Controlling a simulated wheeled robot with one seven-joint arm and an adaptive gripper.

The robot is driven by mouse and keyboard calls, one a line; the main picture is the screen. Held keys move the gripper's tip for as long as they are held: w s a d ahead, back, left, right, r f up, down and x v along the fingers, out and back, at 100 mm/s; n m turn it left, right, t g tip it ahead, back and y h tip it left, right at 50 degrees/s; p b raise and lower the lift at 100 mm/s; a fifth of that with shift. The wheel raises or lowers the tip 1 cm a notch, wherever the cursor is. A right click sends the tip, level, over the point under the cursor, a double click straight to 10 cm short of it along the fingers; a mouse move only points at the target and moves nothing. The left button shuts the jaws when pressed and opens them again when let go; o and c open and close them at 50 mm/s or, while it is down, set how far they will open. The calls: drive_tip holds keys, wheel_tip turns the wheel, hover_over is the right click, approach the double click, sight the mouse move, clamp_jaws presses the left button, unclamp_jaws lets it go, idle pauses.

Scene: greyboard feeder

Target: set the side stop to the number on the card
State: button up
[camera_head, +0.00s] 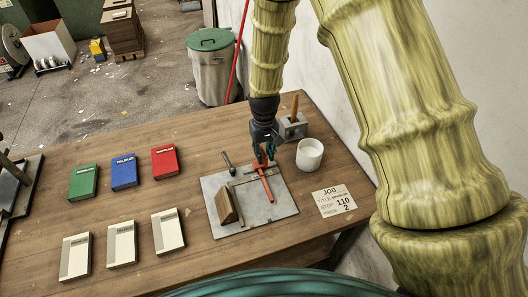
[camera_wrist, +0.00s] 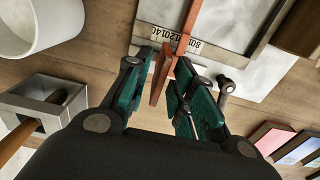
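The job card (camera_head: 334,200) lies at the right of the table and reads STOP 110, with a 2 on the line below. The side stop is a red bar (camera_head: 267,189) lying across the scale bar on the grey feeder plate (camera_head: 270,213). In the wrist view the red bar (camera_wrist: 188,28) crosses the scale (camera_wrist: 174,40) between 80 and the higher numbers; the mark under it is hidden.
A white cup (camera_head: 310,154) and a grey holder (camera_head: 291,127) with a wooden handle stand close by my gripper. A wooden block (camera_head: 226,206) sits on the plate, and a dark-knobbed clamp (camera_head: 229,161) is at its back edge. Books (camera_head: 123,172) lie left.

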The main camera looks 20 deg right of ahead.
clamp_jaws()
drive_tip(key=shift+d, duration=0.55)
drive_tip(key=shift+o, duration=1.4)
unclamp_jaws()
drive_tip(key=shift+a, duration=0.1)
drive_tip(key=shift+r, duration=0.1)
wheel_tip(320, 180, up, 12)
